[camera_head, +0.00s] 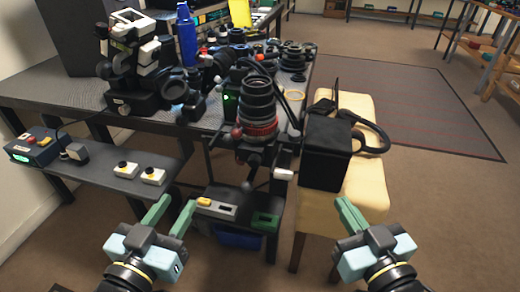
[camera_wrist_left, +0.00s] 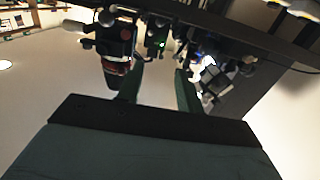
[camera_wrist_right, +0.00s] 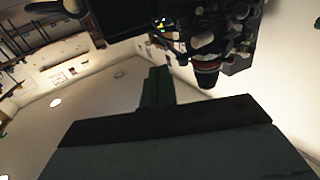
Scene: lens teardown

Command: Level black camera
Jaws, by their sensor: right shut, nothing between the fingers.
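The black camera stands at the front edge of the workbench in the head view, with its large ribbed lens (camera_head: 257,100) pointing up and a red ring near the lens base. Handles or knobs stick out below it; its body is partly hidden. The lens also shows in the left wrist view (camera_wrist_left: 116,66) and the right wrist view (camera_wrist_right: 207,74). My left gripper (camera_head: 176,208) is open and empty, in front of the low shelf and apart from the camera. My right gripper (camera_head: 346,212) is shut and empty, in front of the stool and apart from the camera.
A black bag (camera_head: 326,152) with a strap sits on a cream stool (camera_head: 370,190) right of the camera. A white-and-black device (camera_head: 130,65) and a blue bottle (camera_head: 187,35) stand on the bench (camera_head: 60,92). A low shelf holds small boxes. The floor at right is open.

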